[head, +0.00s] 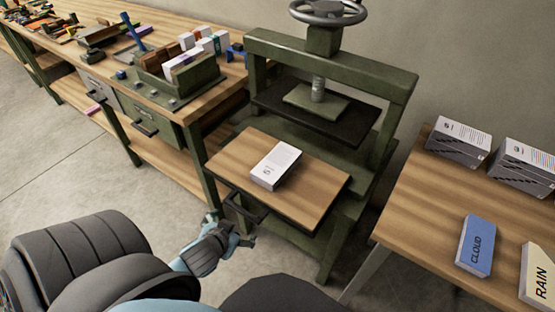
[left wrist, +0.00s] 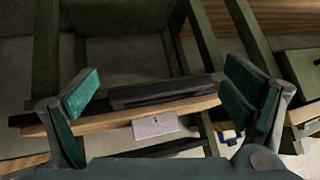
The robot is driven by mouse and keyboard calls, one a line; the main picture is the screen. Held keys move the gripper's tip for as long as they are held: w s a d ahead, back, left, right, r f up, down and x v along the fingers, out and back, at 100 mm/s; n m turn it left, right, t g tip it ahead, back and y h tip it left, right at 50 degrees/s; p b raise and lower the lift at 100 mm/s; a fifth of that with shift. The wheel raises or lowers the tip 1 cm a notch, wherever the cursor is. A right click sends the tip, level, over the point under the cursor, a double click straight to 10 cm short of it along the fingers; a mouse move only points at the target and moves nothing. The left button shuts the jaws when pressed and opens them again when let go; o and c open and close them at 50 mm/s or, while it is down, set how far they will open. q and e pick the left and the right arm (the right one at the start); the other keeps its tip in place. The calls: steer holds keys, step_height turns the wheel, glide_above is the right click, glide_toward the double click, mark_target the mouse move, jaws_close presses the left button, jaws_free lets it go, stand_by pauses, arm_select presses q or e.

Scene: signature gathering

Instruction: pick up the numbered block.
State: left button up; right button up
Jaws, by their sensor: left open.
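A white block of printed sheets (head: 275,165) lies on the wooden board of the green press. A small dark mark, too small to read, shows on it. In the left wrist view a white face with a dark mark (left wrist: 155,127) shows by the board edge, likely the same block. My left gripper (head: 232,228) is open and empty, in front of the press and below the board's front left edge, apart from the block. Its green-padded fingers (left wrist: 165,93) stand wide apart in the left wrist view. My right gripper is not in view.
The green press (head: 328,52) has a handwheel above the board (head: 225,160) and a dark handle (head: 243,207) below. A left bench (head: 215,97) holds a green box of blocks. A right table (head: 420,215) holds paper stacks and CLOUD (head: 476,246) and RAIN (head: 538,275) blocks.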

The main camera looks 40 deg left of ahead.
arm_select(q)
steer(key=w+a+r+t, duration=0.2)
steer(key=w+r+t, duration=0.2)
steer(key=w+r, duration=0.15)
steer(key=m+t+h+b, duration=0.1)
steer(key=t+h+b, duration=0.1)
steer(key=h+b, duration=0.35)
glide_toward(270, 169)
steer(key=shift+y, duration=0.95)
steer(key=w, duration=0.1)
steer(key=w+d+f, duration=0.1)
steer(key=w, duration=0.1)
steer(key=w+f+b, duration=0.1)
steer(key=w, duration=0.1)
steer(key=shift+d+f, duration=0.1)
steer(key=shift+d, duration=0.3)
steer(key=shift+w+f, duration=0.1)
steer(key=shift+w, duration=0.3)
steer(key=b+x, duration=0.2)
steer(key=x, duration=0.1)
steer(key=b+x, duration=0.1)
steer(key=x, duration=0.1)
steer(key=shift+s+a, duration=0.1)
steer(key=shift+a, duration=0.2)
steer(key=c, duration=1.5)
